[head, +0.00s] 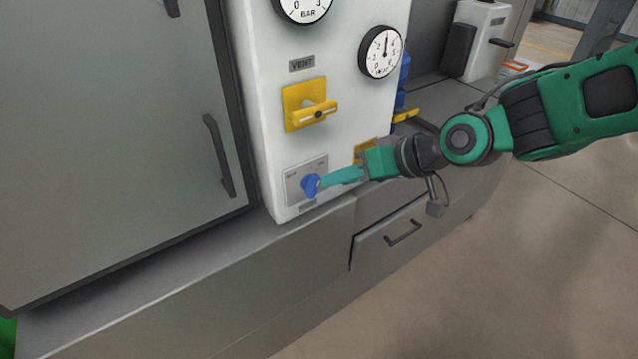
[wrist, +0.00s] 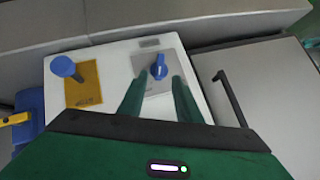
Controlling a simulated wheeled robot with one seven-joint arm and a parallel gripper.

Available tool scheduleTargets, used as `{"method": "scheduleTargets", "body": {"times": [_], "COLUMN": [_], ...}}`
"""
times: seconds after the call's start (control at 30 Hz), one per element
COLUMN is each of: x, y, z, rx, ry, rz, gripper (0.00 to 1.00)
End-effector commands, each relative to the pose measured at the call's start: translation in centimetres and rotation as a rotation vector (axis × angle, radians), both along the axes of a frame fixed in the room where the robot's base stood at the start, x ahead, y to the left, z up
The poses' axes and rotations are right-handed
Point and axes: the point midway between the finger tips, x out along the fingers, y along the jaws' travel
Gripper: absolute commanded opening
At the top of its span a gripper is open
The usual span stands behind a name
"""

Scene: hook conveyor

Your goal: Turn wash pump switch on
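A blue rotary switch (head: 310,186) sits on a grey plate low on the front of a white panel. Its lettering is too small to read, so I cannot confirm it is the wash pump switch. In the wrist view the blue switch (wrist: 159,68) lies ahead of and between my two fingertips. My gripper (head: 326,180) is at the switch from the right in the head view. In the wrist view my gripper (wrist: 156,82) has its green fingers apart, with a gap on both sides of the knob. Contact is not clear.
A yellow vent handle (head: 314,113) and two gauges (head: 381,52) are above the switch. A second blue knob (wrist: 64,67) on a yellow plate (wrist: 84,84) is beside it. A grey cabinet door (head: 110,130) stands left; a drawer (head: 400,235) is below right.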

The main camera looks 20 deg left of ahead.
Motion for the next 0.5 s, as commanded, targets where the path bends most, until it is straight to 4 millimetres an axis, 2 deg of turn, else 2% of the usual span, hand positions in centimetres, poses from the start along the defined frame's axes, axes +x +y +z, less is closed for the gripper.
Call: {"method": "scheduleTargets", "body": {"times": [0.3,0.5], "x": [1.2,1.9], "y": [3.5,5.1], "z": [-3.4,-4.8], "rx": [-0.003,-0.002], "ry": [0.002,0.001], "rz": [0.001,-0.001], "gripper": [0.31,0.31]}}
